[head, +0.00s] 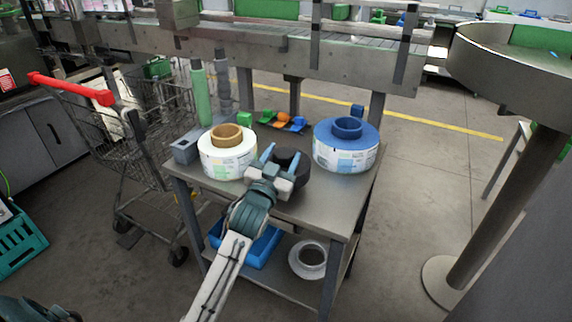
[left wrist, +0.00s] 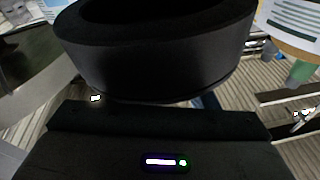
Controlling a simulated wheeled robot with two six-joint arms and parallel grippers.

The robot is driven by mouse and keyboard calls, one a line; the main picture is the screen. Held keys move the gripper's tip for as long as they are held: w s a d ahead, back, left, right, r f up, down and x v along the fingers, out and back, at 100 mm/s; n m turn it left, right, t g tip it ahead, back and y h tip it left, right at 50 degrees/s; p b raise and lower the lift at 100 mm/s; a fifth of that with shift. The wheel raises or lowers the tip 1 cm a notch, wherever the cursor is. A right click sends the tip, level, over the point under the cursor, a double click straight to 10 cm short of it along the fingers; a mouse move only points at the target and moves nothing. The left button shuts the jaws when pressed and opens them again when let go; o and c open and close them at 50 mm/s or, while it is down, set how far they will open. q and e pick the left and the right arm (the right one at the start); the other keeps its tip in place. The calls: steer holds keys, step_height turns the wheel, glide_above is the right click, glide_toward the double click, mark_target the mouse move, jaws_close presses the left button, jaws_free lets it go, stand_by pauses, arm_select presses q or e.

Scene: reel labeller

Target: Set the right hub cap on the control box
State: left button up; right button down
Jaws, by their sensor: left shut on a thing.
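My left gripper (head: 280,162) is over the front middle of the table. It is shut on a black, round, ring-shaped piece (head: 303,183), which looks like a hub cap. In the left wrist view the black piece (left wrist: 155,60) fills the upper middle, close to the gripper, with a dark opening in its top. The gripper hides part of it in the head view, and I cannot tell whether it touches the table. I cannot pick out the control box for sure; a small grey box (head: 185,150) stands at the table's left edge.
The metal table (head: 320,208) holds a white reel with a tan core (head: 227,135) at left and a blue reel (head: 345,145) at right. Small coloured parts (head: 283,119) lie at the back. A conveyor (head: 290,55) runs behind. A cart (head: 130,130) stands left.

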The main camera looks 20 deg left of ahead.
mark_target(286, 167)
arm_select(q)
steer(key=shift+w+d+f, duration=0.15)
steer(key=shift+w+d, duration=0.2)
steer(key=shift+w, duration=0.15)
step_height(286, 167, down, 3)
steer(key=shift+f, duration=0.1)
arm_select(e)
steer(key=shift+w+r, duration=0.1)
steer(key=shift+r, duration=0.3)
arm_select(q)
steer(key=shift+f, duration=0.1)
arm_select(e)
steer(key=shift+f, duration=0.1)
arm_select(q)
steer(key=o, duration=1.1)
steer(key=shift+f, duration=0.1)
steer(key=shift+c, duration=0.2)
steer(key=o, duration=0.4)
arm_select(e)
steer(key=shift+r, duration=0.3)
arm_select(q)
steer(key=shift+o, duration=0.2)
